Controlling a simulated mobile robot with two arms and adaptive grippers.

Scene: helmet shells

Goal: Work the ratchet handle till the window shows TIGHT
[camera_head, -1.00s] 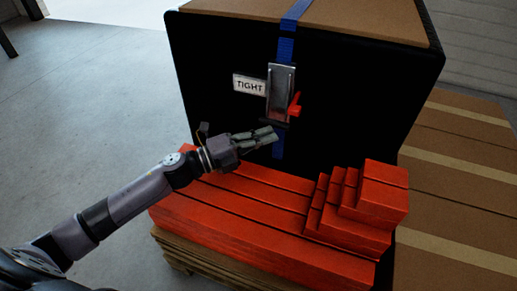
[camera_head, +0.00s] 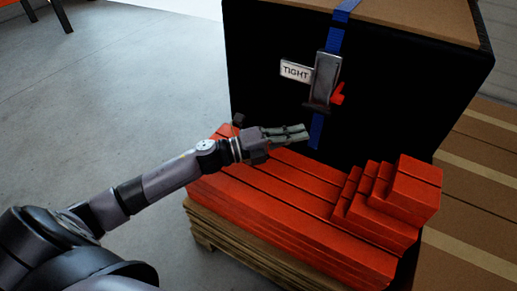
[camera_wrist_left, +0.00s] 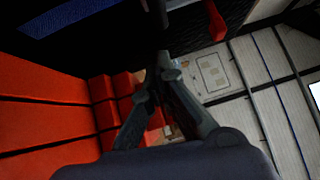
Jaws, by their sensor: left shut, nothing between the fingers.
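The ratchet (camera_head: 325,78) is a grey metal body on a blue strap (camera_head: 316,130) that runs down the front of a black-sided box. My left gripper (camera_head: 305,134) is shut and empty, just below the ratchet and in front of the strap. In the left wrist view its fingers (camera_wrist_left: 162,58) come together at the tips. My right gripper is out of view.
Red beams (camera_head: 270,185) lie on a wooden pallet (camera_head: 235,245) below my left arm, with stepped red blocks (camera_head: 400,195) on their right end. The black box (camera_head: 420,85) has a cardboard top. Brown cartons (camera_head: 475,200) stand at right. Open grey floor (camera_head: 120,85) lies at left.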

